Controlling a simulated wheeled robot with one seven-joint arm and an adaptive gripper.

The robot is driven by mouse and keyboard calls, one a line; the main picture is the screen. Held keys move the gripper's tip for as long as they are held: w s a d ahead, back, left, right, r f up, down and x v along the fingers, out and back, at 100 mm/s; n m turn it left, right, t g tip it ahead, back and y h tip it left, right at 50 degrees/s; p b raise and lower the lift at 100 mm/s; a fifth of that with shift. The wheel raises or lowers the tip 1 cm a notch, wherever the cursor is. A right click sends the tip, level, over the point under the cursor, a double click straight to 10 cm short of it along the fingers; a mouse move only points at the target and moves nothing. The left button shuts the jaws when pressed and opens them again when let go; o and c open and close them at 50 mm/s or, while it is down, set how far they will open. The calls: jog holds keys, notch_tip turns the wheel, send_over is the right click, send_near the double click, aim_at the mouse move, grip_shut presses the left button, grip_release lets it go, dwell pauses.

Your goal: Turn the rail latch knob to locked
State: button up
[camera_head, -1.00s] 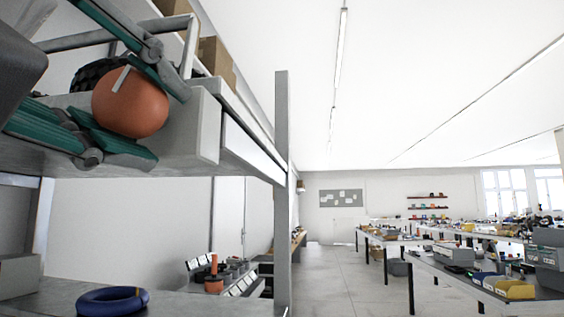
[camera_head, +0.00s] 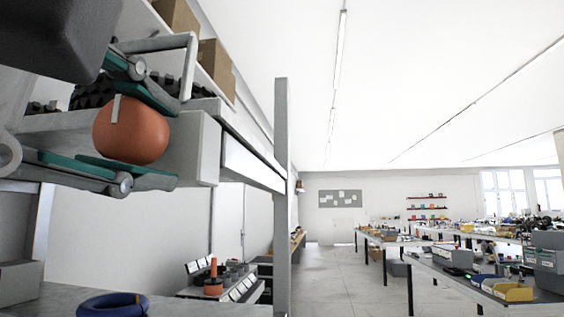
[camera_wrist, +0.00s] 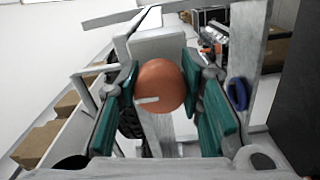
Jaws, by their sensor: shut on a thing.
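The orange round latch knob (camera_head: 131,137) sits at the end of the grey rail (camera_head: 190,150) at upper left in the head view. A pale pointer mark on it stands nearly upright, leaning slightly. My gripper (camera_head: 140,135) is shut on the knob, one teal finger above it and one below. In the wrist view the knob (camera_wrist: 161,86) lies between the two teal pads of my gripper (camera_wrist: 162,90), its pale mark pointing left. The mount behind the knob is mostly hidden, and I see no readable lock marking.
A grey upright post (camera_head: 283,190) stands right of the rail. Cardboard boxes (camera_head: 216,68) sit on the shelf above. A blue ring (camera_head: 113,304) lies on the lower surface. Workbenches (camera_head: 470,275) stand well off to the right.

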jog(key=o, duration=1.2)
jog(key=shift+c, duration=0.2)
